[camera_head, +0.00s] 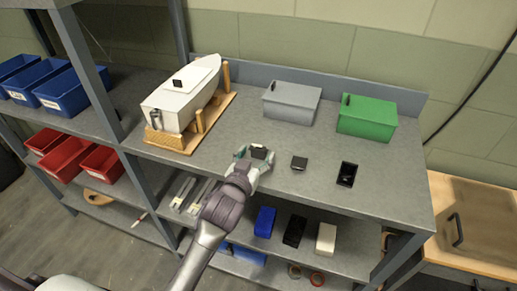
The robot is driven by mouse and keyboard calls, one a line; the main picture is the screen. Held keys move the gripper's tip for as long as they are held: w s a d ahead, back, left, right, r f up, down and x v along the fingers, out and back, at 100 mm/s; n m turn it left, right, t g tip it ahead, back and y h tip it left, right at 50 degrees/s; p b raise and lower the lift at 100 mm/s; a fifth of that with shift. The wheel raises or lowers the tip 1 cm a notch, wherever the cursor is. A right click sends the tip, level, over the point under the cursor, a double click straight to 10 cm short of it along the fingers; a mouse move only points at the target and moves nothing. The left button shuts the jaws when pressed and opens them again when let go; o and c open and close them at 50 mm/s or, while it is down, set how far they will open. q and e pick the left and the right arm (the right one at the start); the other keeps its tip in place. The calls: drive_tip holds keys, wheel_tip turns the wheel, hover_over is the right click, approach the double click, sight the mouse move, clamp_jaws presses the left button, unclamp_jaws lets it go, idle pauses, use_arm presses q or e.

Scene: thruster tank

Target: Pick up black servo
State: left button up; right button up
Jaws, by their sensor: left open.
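A small black block (259,152), which looks like a black servo, lies on the grey bench top (320,190). My left gripper (256,158) is open at it, with its fingers on either side of the block. I cannot tell whether the fingers touch it. A second small dark block (299,163) lies a little to the right, and a flat black rectangular thing (347,174) lies farther right. I cannot tell for sure which of these is the servo. My right gripper is not in view.
A white model boat (182,95) on a wooden stand is at the back left. A grey box (291,102) and a green box (366,117) stand along the back. Lower shelves hold blue bins (62,92), red bins (66,158) and small blocks. Bare bench lies between the blocks.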

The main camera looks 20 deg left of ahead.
use_arm(q)
drive_tip(key=shift+w+f, duration=0.2)
drive_tip(key=shift+w, duration=1)
drive_tip(key=shift+s, duration=0.1)
drive_tip(key=c, duration=0.9)
drive_tip(key=shift+c, duration=0.2)
drive_tip(key=shift+r, duration=0.1)
